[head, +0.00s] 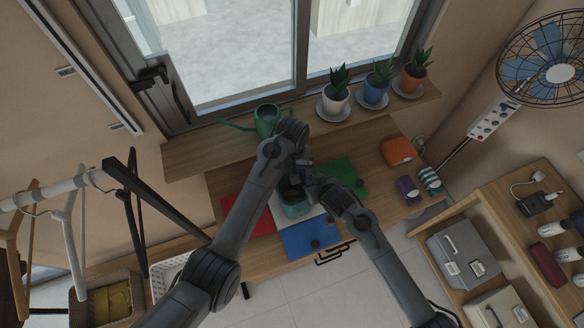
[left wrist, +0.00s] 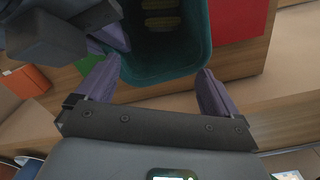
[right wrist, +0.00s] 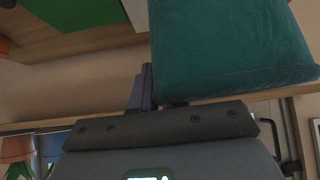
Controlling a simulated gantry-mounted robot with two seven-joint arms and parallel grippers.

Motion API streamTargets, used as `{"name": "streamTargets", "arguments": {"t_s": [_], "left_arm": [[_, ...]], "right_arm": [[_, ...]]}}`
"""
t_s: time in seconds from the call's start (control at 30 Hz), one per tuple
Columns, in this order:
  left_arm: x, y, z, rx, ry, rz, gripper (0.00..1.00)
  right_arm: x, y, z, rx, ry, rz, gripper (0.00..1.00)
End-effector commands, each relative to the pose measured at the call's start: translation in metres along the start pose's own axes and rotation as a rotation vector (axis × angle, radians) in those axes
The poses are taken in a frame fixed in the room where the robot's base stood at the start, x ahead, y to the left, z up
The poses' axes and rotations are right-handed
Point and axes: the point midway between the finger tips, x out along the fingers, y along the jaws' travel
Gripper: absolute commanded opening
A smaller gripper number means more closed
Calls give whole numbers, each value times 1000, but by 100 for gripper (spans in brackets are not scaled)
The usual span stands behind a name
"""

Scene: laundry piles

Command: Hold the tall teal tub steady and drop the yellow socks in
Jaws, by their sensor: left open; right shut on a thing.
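The teal tub (head: 294,208) stands upright on the window-side table, on a pale mat between coloured mats; it also shows in the left wrist view (left wrist: 165,68). Dull yellow-brown shapes, seemingly the yellow socks (left wrist: 162,22), lie in shadow inside it. My left gripper (left wrist: 157,78) is open and empty over the tub, a finger at each side of its opening. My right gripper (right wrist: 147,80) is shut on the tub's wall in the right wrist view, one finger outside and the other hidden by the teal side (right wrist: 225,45).
Red (head: 242,212), green (head: 343,174) and blue (head: 312,240) mats surround the tub. An orange box (head: 397,151), a purple bundle (head: 407,188) and a striped bundle (head: 429,179) lie to the right. A watering can (head: 266,120) and potted plants stand on the sill behind.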

Motion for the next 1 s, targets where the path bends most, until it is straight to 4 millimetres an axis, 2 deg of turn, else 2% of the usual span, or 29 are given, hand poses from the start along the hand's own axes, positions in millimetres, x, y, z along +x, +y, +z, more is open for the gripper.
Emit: {"name": "streamTargets", "arguments": {"t_s": [0.57, 1.0], "left_arm": [[-1, 0, 0, 0, 0, 0, 95], [-31, 0, 0, 0, 2, 1, 95]], "right_arm": [[0, 0, 1, -1, -2, 0, 0], [0, 0, 1, -1, -2, 0, 0]]}}
